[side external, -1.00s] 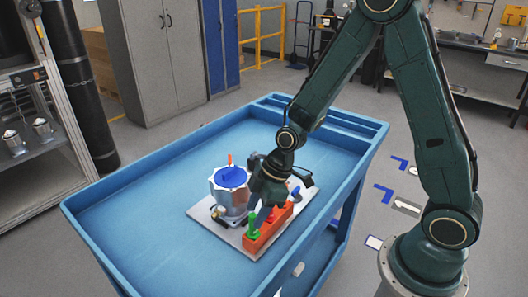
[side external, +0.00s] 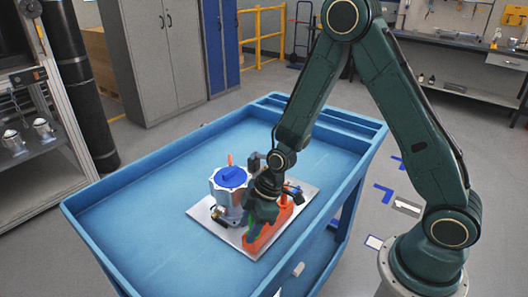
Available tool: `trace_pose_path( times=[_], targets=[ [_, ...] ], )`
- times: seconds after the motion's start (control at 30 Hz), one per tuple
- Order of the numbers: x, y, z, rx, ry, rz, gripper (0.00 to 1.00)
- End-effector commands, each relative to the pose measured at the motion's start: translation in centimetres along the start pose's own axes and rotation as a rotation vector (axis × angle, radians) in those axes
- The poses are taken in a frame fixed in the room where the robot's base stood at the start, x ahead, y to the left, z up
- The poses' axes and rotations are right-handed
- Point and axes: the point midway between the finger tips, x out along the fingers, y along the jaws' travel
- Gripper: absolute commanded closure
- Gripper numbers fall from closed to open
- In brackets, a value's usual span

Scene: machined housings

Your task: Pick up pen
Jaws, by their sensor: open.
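A slim green piece, which may be the pen (side external: 249,224), stands at the near left end of a red-orange block (side external: 262,240) and is mostly hidden by my gripper. My gripper (side external: 256,222) is open and points down over the block, with its fingers low beside the green piece. I cannot tell whether they touch it or are on both sides of it. A silver housing (side external: 229,200) with a blue top (side external: 231,177) stands just left of my gripper. A small orange upright piece (side external: 230,159) shows behind the blue top.
The housing and block sit on a light grey plate (side external: 228,234) on a blue cart (side external: 130,225) with raised rims. A small blue piece (side external: 296,190) is at the block's far end. The cart top to the left is clear.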

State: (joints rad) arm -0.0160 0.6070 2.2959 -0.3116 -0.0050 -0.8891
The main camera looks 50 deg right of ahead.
Motion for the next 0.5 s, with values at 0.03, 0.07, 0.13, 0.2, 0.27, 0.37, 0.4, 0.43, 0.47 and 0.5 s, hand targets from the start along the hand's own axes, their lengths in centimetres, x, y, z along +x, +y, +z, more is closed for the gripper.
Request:
trace_pose_path(
  times=[0.03, 0.07, 0.13, 0.2, 0.27, 0.37, 0.4, 0.43, 0.47, 0.5],
  targets=[
    [0.07, 0.0, 0.0, 0.0, 0.0, 0.0, 0.56],
    [0.08, 0.01, -0.01, 0.0, 0.0, 0.0, 0.56],
    [0.08, 0.01, 0.0, 0.0, 0.0, 0.0, 0.56],
    [0.07, 0.01, 0.0, 0.0, 0.0, 0.0, 0.56],
    [0.07, 0.01, 0.0, 0.0, 0.0, 0.0, 0.56],
    [0.06, 0.0, 0.01, 0.0, 0.0, 0.0, 0.56],
    [0.06, 0.0, 0.01, 0.0, 0.0, 0.0, 0.56],
    [0.06, 0.0, 0.01, 0.0, 0.0, 0.0, 0.56],
    [0.06, 0.0, 0.01, 0.0, 0.0, 0.0, 0.56],
    [0.05, 0.0, 0.01, 0.0, 0.0, 0.0, 0.56]
  ],
)
